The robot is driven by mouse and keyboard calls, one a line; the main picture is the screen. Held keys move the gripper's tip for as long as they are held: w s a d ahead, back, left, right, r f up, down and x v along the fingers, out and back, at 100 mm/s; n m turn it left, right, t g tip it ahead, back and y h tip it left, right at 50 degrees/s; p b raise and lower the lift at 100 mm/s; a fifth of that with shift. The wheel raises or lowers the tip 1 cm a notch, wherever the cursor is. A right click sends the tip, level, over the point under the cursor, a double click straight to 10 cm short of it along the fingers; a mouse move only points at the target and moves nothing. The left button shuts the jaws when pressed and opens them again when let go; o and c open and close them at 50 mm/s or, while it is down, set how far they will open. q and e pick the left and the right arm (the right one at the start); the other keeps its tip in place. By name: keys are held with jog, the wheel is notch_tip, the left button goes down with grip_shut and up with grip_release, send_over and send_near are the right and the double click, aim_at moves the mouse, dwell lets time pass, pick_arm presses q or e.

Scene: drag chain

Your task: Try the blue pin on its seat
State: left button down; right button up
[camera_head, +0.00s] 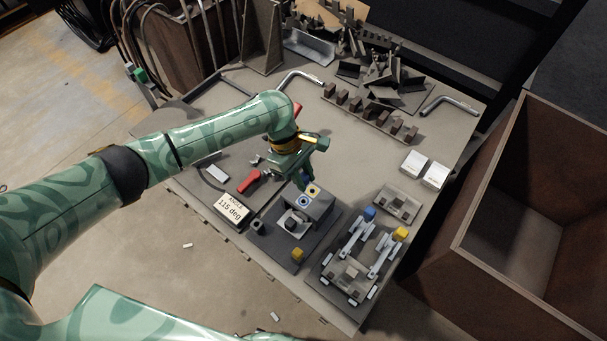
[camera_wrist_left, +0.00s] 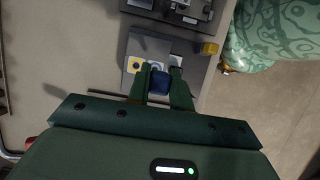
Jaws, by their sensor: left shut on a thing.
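My left gripper (camera_head: 308,172) is over the near middle of the table, above a grey block (camera_head: 318,207) with ringed seats on its top. In the left wrist view the gripper (camera_wrist_left: 160,76) is shut on the blue pin (camera_wrist_left: 160,84). The blue-ringed seat (camera_head: 305,199) shows beside the yellow-ringed seat (camera_head: 313,190) in the head view. In the wrist view the blue-ringed seat (camera_wrist_left: 155,66) lies just past the pin, partly hidden by it. Whether the pin touches the block cannot be told. My right gripper is not in view.
A yellow block (camera_head: 297,254) stands on the dark plate's near corner. A linkage plate (camera_head: 350,275) with blue and yellow knobs is to its right. A red-handled tool (camera_head: 250,182) and the angle sign (camera_head: 233,207) lie left. A large open brown crate (camera_head: 470,235) stands at the right.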

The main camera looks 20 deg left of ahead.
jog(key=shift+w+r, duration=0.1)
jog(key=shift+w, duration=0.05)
pick_arm(q)
jog(key=shift+r+p, duration=0.15)
jog(key=shift+p, duration=0.3)
jog(key=shift+f, duration=0.2)
notch_tip(320, 180, down, 4)
jog(key=shift+f+b, duration=0.25)
jog(key=shift+b, duration=0.4)
jog(key=shift+f, duration=0.3)
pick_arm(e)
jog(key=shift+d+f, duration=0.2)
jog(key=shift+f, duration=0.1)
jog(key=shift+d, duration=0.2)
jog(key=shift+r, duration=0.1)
